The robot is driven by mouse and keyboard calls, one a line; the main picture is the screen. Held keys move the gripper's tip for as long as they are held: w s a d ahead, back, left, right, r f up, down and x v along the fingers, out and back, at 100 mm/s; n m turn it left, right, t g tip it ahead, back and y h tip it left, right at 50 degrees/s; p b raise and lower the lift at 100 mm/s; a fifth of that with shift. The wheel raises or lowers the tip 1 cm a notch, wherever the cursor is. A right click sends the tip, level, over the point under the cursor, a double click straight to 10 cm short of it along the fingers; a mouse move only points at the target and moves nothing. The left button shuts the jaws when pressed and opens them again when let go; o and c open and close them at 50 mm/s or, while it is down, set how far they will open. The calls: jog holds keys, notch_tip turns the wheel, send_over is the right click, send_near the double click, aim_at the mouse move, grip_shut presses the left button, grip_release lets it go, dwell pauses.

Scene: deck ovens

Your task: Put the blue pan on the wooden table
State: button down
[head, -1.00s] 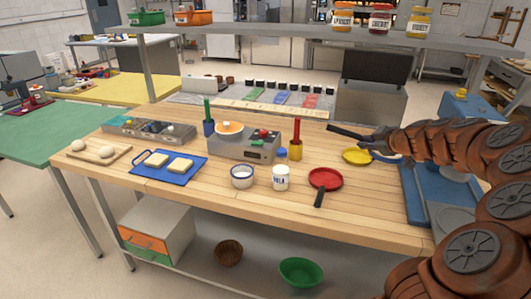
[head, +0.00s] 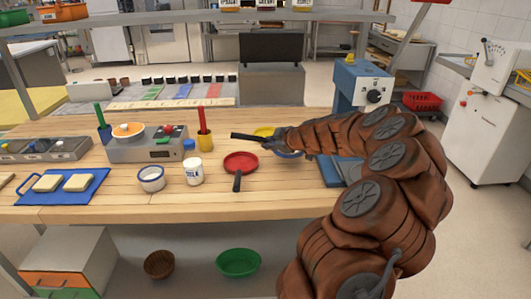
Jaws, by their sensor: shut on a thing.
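The blue pan (head: 289,154) shows only as a piece of rim under my arm, low over the right part of the wooden table (head: 235,201); my arm hides the rest. My gripper (head: 272,138) is shut on its black handle, which sticks out to the left. I cannot tell whether the pan touches the table top. A yellow pan (head: 262,132) lies just behind the gripper. A red pan (head: 240,162) with a black handle lies in front and to the left.
A blue machine (head: 358,82) stands at the table's right end. The front strip of the table right of the red pan's handle is clear.

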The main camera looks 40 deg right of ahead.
aim_at(270, 162)
jog(key=shift+f+p, duration=0.35)
jog(key=shift+f, duration=1.9)
jog(key=shift+f, duration=0.1)
jog(key=c, duration=1.4)
grip_release()
jog(key=shift+r, duration=0.2)
